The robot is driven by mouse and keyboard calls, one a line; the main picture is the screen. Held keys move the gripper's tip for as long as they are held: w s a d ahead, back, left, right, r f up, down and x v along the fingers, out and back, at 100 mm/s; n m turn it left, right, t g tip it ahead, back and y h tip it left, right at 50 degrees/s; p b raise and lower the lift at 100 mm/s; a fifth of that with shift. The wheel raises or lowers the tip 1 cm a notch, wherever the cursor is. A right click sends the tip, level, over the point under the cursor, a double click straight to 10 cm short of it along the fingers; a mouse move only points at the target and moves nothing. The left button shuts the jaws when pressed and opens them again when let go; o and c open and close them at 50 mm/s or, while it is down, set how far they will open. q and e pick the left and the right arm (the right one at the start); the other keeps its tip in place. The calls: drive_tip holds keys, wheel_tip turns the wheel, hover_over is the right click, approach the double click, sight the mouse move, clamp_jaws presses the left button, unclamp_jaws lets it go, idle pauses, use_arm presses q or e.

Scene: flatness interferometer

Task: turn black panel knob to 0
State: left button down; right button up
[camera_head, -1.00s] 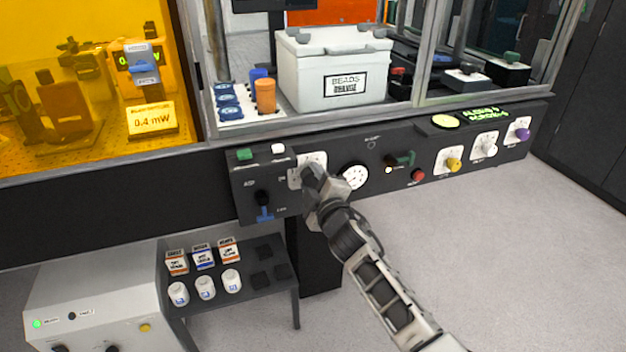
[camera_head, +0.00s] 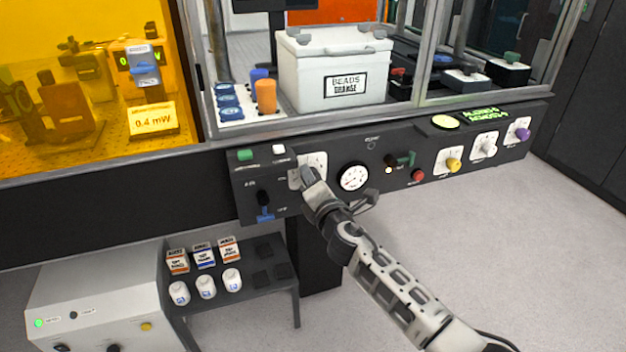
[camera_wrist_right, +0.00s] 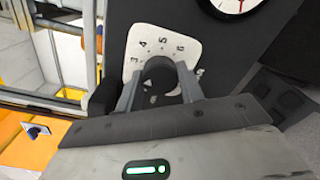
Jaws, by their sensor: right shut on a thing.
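The black panel knob (camera_wrist_right: 158,75) sits on a white numbered dial plate (camera_wrist_right: 139,42) on the dark front panel. In the right wrist view the digits 3, 4, 5 and 6 show around the knob, and its pointer cannot be made out. My right gripper (camera_wrist_right: 158,82) is shut on the knob, one finger on each side. In the head view my right gripper (camera_head: 308,176) covers the knob and part of the dial plate (camera_head: 315,160). My left gripper is not in view.
A shelf (camera_head: 240,293) with bottles stands below left.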

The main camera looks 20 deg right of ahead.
use_arm(q)
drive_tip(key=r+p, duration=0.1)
drive_tip(key=p, duration=0.2)
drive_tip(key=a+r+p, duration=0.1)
drive_tip(key=p, duration=0.1)
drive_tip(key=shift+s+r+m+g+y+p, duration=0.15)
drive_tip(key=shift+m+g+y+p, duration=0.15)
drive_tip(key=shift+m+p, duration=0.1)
use_arm(e)
drive_tip(key=n, duration=1.9)
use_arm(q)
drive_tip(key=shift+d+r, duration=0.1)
use_arm(e)
drive_tip(key=shift+f+n, duration=0.1)
drive_tip(key=shift+n, duration=0.4)
drive_tip(key=o, duration=1)
